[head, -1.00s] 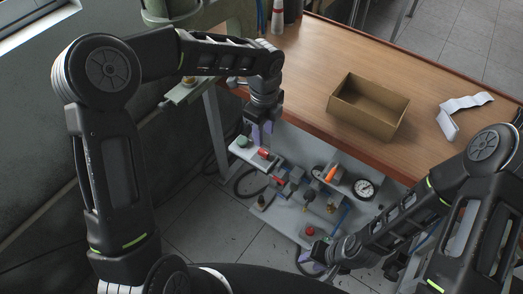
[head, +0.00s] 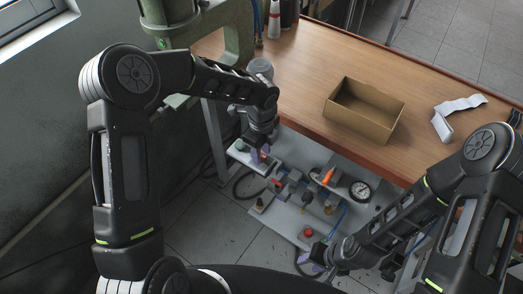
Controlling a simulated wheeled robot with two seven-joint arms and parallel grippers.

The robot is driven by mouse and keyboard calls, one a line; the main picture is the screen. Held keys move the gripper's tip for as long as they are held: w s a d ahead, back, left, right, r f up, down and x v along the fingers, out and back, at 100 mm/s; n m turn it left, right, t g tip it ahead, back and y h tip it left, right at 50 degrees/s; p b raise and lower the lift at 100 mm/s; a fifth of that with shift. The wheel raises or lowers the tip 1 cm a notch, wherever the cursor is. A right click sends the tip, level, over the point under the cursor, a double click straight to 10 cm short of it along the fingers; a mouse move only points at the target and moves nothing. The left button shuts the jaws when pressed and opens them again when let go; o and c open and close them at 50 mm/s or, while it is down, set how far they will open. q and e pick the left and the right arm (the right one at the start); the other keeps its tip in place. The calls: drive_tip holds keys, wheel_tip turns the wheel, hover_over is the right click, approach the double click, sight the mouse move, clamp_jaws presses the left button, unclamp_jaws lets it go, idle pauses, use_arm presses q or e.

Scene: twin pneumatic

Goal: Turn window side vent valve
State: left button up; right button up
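A red valve handle (head: 264,158) shows on the small pale shelf (head: 239,156) at the left end of the pneumatic panel, the window side. My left gripper (head: 257,154) points down at it, with its purple fingers right at the handle and partly covering it. I cannot tell whether the fingers touch or grip it. A second red handle (head: 277,184) sits lower on the panel (head: 270,222). My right gripper (head: 312,258) is low at the panel's front right, near a red button (head: 308,232); its fingers are mostly hidden.
A round gauge (head: 360,191) and an orange part (head: 328,176) are on the panel. The wooden table (head: 300,60) behind carries an open cardboard box (head: 365,110) and white paper (head: 456,115). A green machine (head: 225,45) stands at the back left.

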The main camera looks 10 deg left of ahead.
use_arm(q)
clamp_jaws()
idle(0.3)
idle(0.3)
